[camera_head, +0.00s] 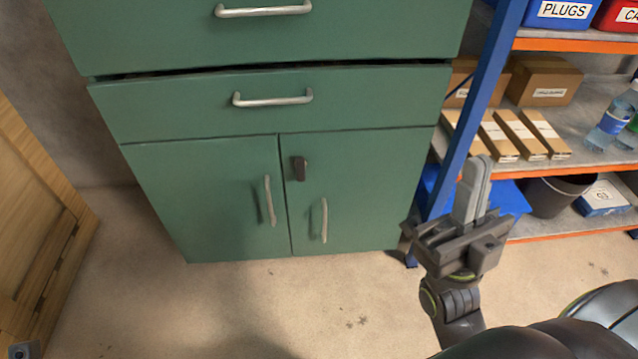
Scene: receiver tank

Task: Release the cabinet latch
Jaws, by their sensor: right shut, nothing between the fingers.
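The green cabinet (230,185) stands ahead, with drawers above and two lower doors that look closed. A small dark brown latch (300,168) sits near the top inner edge of the right door (360,180), close to the seam with the left door (215,190). It hangs roughly vertical. Each door has a vertical metal handle, on the left door (270,200) and on the right door (324,220). My right gripper (472,185) is shut and empty, to the right of the cabinet, pointing up in the picture and apart from the latch.
A shelf rack with a blue post (478,100) stands right of the cabinet, close behind my right gripper. It holds cardboard boxes (545,80), bottles (612,118) and a dark bin (556,195). A wooden piece (40,215) stands at left. The floor before the cabinet is clear.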

